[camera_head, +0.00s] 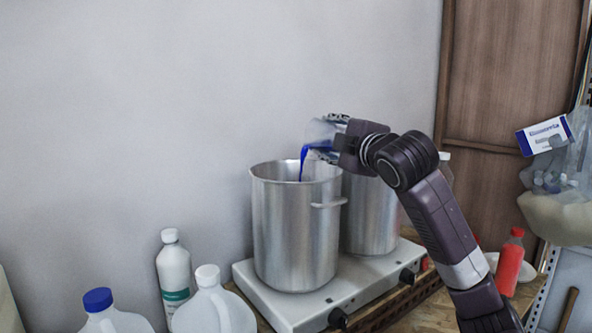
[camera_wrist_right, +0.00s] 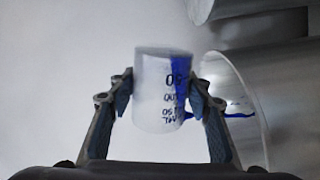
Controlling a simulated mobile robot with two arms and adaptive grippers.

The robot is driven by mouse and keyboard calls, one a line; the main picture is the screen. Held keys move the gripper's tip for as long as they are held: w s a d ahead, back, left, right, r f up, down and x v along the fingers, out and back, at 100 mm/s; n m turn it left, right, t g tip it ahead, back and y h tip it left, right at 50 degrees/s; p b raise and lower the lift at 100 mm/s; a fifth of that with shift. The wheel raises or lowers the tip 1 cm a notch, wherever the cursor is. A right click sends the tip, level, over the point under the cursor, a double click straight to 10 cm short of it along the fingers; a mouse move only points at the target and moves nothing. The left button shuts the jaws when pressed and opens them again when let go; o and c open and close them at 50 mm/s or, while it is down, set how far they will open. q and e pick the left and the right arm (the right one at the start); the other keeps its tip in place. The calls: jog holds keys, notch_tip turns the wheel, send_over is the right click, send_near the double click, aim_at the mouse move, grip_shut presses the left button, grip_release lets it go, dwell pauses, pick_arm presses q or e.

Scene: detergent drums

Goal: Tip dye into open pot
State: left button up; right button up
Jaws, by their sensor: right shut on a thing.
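My right gripper (camera_head: 334,138) is shut on a clear measuring beaker (camera_head: 319,131) with blue dye in it. The beaker is tilted over the rim of the open silver pot (camera_head: 293,230), and a blue stream falls from its lip into the pot's mouth. In the right wrist view the beaker (camera_wrist_right: 162,92) sits between the two fingers (camera_wrist_right: 161,100), with dark markings and blue along its right side. A blue streak reaches toward the pot (camera_wrist_right: 262,105) there. The dye inside the pot is hidden by its wall. My left gripper is not in view.
A second silver pot (camera_head: 370,215) stands behind on the same white hotplate (camera_head: 275,298). White bottles (camera_head: 174,272) and jugs (camera_head: 213,310) stand at the front left. A red bottle (camera_head: 509,265) stands at the right, near a hanging clear bag (camera_head: 560,165).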

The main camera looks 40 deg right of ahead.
jog(key=shift+w+a+f+n, duration=0.2)
jog(key=shift+a+f+n, duration=0.05)
jog(key=shift+a+n, duration=0.35)
jog(key=shift+a+r+n+p, duration=0.15)
jog(key=shift+r+n+p, duration=0.25)
jog(key=shift+n, duration=0.4)
jog(key=shift+c, duration=0.2)
dwell(0.5)
jog(key=shift+f, duration=0.2)
